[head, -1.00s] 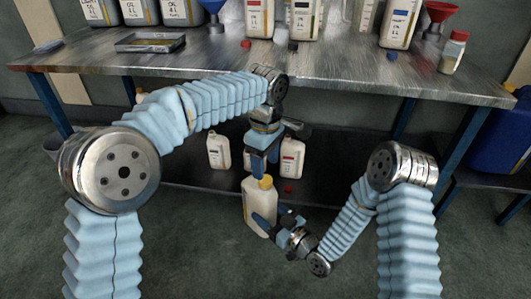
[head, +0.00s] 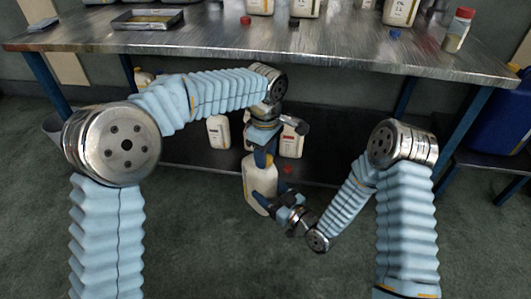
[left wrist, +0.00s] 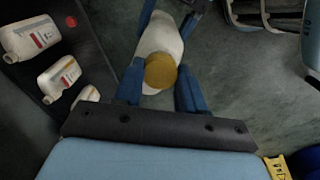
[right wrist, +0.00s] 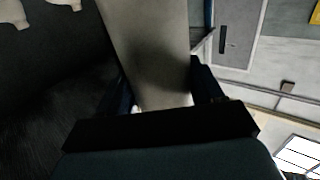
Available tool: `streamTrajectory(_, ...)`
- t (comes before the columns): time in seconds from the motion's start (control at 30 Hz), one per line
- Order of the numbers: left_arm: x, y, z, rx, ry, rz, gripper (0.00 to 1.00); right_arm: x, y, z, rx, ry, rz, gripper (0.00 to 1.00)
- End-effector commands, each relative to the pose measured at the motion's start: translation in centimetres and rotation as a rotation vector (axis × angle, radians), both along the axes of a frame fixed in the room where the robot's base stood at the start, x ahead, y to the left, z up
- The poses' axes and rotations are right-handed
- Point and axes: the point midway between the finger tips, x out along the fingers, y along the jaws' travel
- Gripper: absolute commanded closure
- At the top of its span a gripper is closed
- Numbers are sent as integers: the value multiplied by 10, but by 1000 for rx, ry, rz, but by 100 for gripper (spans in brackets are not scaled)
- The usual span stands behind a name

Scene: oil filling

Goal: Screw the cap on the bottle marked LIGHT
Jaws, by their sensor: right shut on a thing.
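A white bottle (head: 259,180) with a yellow cap is held upright in front of the bench. The cap (left wrist: 160,70) shows in the left wrist view, on top of the bottle (left wrist: 161,38); whether it is threaded on I cannot tell. My left gripper (head: 263,160) points down over the bottle top. Its fingers are apart, one on each side of the cap, and hide it in the head view. My right gripper (head: 262,200) is shut on the bottle's body from the right. The bottle's pale side (right wrist: 145,40) fills the middle of the right wrist view. No marking is readable on it.
The steel bench (head: 200,38) stands ahead with a tray (head: 148,19), a red cap (head: 245,20), a blue cap (head: 395,34) and a red-capped jar (head: 459,29). White bottles (head: 218,132) and a red cap (head: 288,169) are on the lower shelf behind my grippers.

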Motion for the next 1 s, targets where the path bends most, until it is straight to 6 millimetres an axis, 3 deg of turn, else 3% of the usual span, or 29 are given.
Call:
streamTrajectory(0.03, 0, 0, 0, 0, 0, 0, 87, 0, 0, 1, 2, -4, 1, 100)
streamTrajectory(0.1, 0, 0, 0, 0, 0, 0, 98, 0, 0, 1, 2, -4, 1, 100)
streamTrajectory(0.27, 0, 0, 0, -1, -1, -71, 99, 0, 0, 1, 2, -4, 1, 100)
streamTrajectory(0.37, 0, 0, 0, -1, -1, -266, 99, 0, 0, 1, 2, -4, 1, 100)
streamTrajectory(1.0, 1, 0, -1, -4, 1, -2231, 99, 0, 0, 1, 2, -4, 1, 100)
